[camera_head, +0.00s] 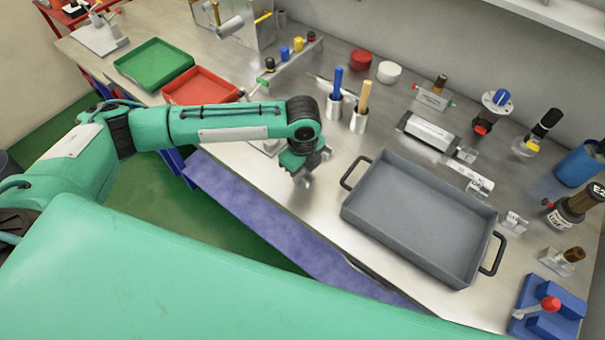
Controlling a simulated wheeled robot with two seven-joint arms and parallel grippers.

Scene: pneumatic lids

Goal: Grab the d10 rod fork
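My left gripper (307,174) points down over the steel workbench (290,205), left of the grey tray. Its fingers are small and partly hidden by the wrist, so I cannot tell whether they are open or shut. No held object shows at it. I cannot pick out the d10 rod fork for certain; several small metal parts with labels stand at the right, among them a labelled cylinder (429,132) and a small part with a tag (514,222). My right gripper is not in view.
An empty grey tray (415,215) with black handles fills the bench's middle right. Red (201,84) and green trays (153,63) lie left. A blue fixture (549,308) stands front right.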

